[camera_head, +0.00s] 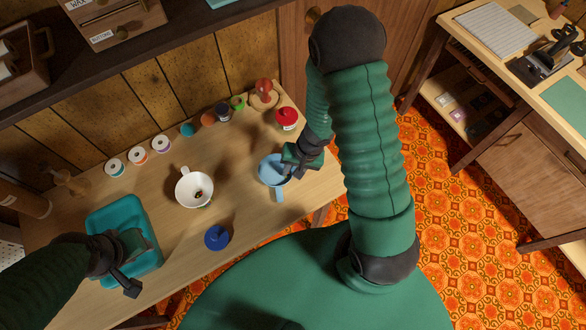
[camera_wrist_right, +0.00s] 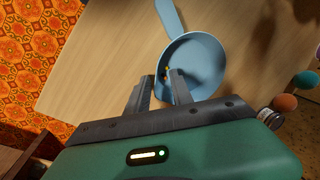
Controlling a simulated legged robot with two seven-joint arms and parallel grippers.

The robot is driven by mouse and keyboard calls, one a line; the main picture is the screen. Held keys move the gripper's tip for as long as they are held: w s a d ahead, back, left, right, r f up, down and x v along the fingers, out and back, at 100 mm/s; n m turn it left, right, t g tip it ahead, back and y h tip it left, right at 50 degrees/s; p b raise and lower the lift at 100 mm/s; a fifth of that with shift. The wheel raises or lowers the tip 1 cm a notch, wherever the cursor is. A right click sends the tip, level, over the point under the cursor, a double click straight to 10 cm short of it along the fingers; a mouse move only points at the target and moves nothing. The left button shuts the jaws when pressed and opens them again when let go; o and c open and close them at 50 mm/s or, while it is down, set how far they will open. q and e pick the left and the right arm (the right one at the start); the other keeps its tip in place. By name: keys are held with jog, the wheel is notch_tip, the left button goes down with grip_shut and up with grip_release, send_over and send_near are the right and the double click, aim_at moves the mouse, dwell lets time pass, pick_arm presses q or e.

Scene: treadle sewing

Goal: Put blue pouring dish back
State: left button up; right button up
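The blue pouring dish (camera_head: 277,192) stands on the wooden table, its handle pointing toward me. It also shows in the right wrist view (camera_wrist_right: 205,65), with a few small orange-yellow bits near its rim.
A white cup (camera_head: 194,204) holding small bits stands left of the dish. A red-topped jar (camera_head: 287,118) stands behind my right gripper, with several small jars and spools along the back. The table's right edge is close.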

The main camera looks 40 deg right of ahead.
jog(key=p+v, duration=0.8)
jog(key=v, duration=0.9)
jog(key=a+r+n+h, duration=0.2)
jog(key=a+r+n, duration=0.5)
jog(key=shift+n+t, duration=0.3)
jog(key=shift+s+a+r, duration=0.15)
jog(key=shift+s, duration=0.1)
jog(key=shift+a, duration=0.15)
